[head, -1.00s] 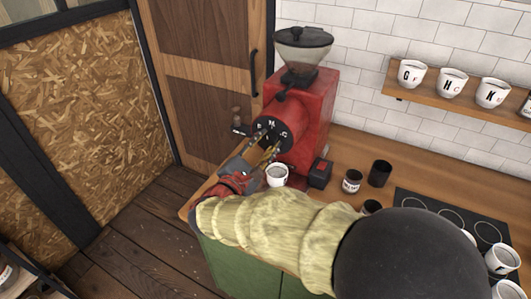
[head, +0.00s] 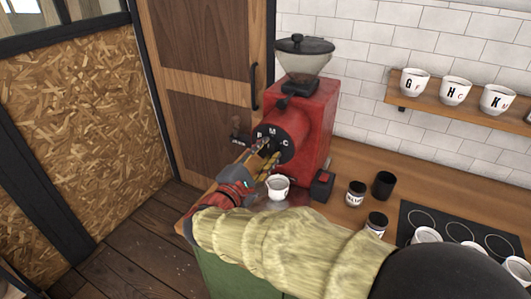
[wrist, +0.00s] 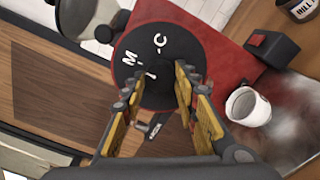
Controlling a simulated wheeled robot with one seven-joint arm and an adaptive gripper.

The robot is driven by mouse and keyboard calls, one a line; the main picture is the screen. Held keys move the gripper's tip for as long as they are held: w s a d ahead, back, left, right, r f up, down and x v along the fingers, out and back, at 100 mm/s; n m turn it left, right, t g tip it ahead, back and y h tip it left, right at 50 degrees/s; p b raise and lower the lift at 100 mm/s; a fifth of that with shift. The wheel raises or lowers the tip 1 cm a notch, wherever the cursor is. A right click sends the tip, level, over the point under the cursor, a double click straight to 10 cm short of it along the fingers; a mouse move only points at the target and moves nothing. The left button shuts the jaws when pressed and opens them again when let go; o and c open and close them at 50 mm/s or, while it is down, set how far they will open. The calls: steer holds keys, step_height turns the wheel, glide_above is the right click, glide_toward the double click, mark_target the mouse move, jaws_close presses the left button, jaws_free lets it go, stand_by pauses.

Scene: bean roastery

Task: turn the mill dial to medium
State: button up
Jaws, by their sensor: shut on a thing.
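The red mill (head: 312,125) stands on the counter, with a round black dial (head: 286,133) on its front. White letters, among them M and C, show on the dial face, which is also large in the wrist view (wrist: 178,60). My gripper (wrist: 160,84) is shut on the dial's middle, with a yellow-padded finger on each side. A short white mark shows near the M, between the fingertips. The fingers hide the hub and the lower part of the face, so I cannot tell the exact setting. My gripper also shows at the dial in the head view (head: 266,152).
A white cup (head: 278,187) stands below the dial, close to my gripper. A dark-and-red block (head: 322,185), jars (head: 356,193) and a black cup (head: 383,185) stand to the right. Lettered cups (head: 455,91) line the wall shelf. A wooden door (head: 205,110) is behind left.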

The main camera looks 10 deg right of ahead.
steer(key=o, duration=1.2)
steer(key=shift+c, duration=0.2)
steer(key=v, duration=1.2)
